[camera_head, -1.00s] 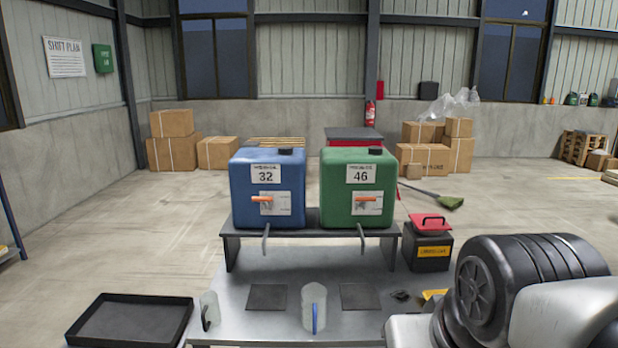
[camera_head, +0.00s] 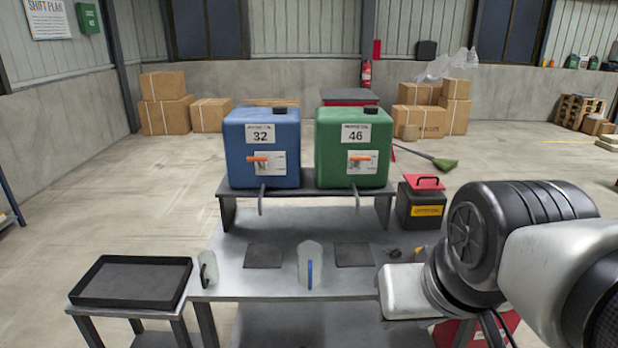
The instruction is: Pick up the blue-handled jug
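The blue-handled jug (camera_head: 308,263) stands upright near the front middle of the grey metal table (camera_head: 225,285). It is a pale translucent jug with its blue handle facing me. A second translucent jug (camera_head: 209,268) with a dark handle stands at the table's left edge. Part of my arm fills the lower right of the view, to the right of the blue-handled jug and apart from it. My gripper's fingers do not show.
A blue tank (camera_head: 238,166) marked 32 and a green tank (camera_head: 335,165) marked 46 stand on a raised shelf behind. Two dark square pads (camera_head: 264,256) flank the blue-handled jug. A black tray (camera_head: 178,278) sits at left; a red-lidded dark box (camera_head: 423,208) at right.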

